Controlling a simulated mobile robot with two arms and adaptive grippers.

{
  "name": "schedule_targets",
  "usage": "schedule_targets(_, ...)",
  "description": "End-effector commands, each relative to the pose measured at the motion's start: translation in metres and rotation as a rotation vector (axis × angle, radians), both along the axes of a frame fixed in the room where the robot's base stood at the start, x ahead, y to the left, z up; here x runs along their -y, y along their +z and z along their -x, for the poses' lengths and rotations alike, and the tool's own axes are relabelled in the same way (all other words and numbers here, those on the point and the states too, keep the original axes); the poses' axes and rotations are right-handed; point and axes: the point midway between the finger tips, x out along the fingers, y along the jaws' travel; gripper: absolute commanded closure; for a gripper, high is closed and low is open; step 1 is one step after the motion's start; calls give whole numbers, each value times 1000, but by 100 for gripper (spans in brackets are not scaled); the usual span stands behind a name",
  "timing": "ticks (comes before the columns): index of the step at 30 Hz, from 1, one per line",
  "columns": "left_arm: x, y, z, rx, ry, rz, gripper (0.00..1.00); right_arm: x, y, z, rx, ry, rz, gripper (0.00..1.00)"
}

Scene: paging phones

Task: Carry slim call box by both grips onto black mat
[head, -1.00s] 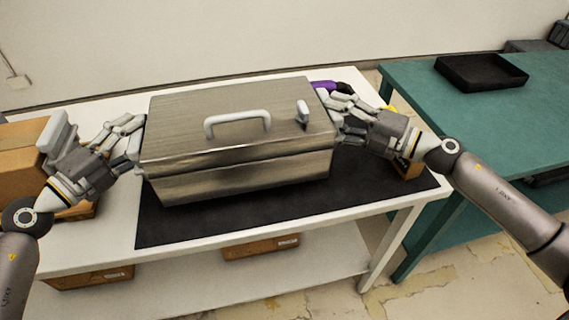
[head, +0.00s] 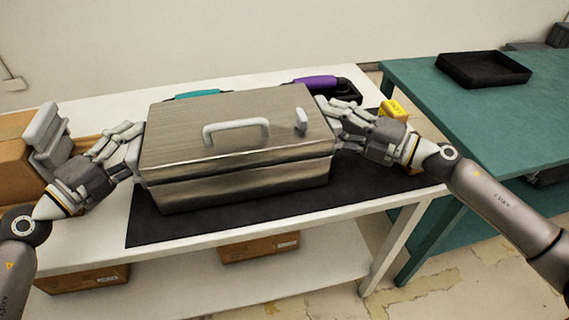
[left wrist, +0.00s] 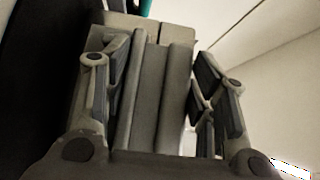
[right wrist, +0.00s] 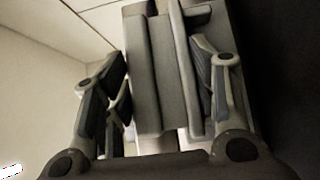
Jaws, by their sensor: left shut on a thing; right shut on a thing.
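The slim call box is a brushed-metal case (head: 240,180) with a white handle and a small white catch on its lid. It is level over the black mat (head: 160,232), whose front and right parts show; I cannot tell whether its base touches the mat. My left gripper (head: 136,150) is shut on the grip at the box's left end. My right gripper (head: 330,125) is shut on the grip at its right end. Both wrist views show the box's end between the fingers, in the left wrist view (left wrist: 155,95) and the right wrist view (right wrist: 160,80). The grips themselves are mostly hidden.
The white table (head: 90,258) carries cardboard boxes (head: 18,160) at the left. Behind the box are a teal item (head: 197,93) and a purple-and-black item (head: 318,82). A yellow item (head: 394,108) is beyond my right gripper. A green table (head: 440,120) with a black tray (head: 484,68) stands right.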

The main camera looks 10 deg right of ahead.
Motion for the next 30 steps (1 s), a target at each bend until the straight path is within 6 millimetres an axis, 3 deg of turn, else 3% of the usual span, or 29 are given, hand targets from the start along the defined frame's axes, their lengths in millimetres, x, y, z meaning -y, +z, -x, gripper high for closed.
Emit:
schedule_targets(4,0,-8,0,4,1,2,100,0,-7,0,3,-1,-2,100)
schedule_targets(5,0,-9,0,0,0,0,46,0,-9,0,0,0,-1,46)
schedule_targets(9,0,-7,0,0,0,0,28,0,-7,0,-1,0,-1,28)
schedule_targets(17,0,-7,0,0,0,0,26,0,-7,0,0,0,0,26)
schedule_targets(21,0,-7,0,0,0,0,8,0,-7,0,0,0,0,26)
schedule_targets(30,0,-7,0,0,0,0,8,0,-7,0,0,0,0,26)
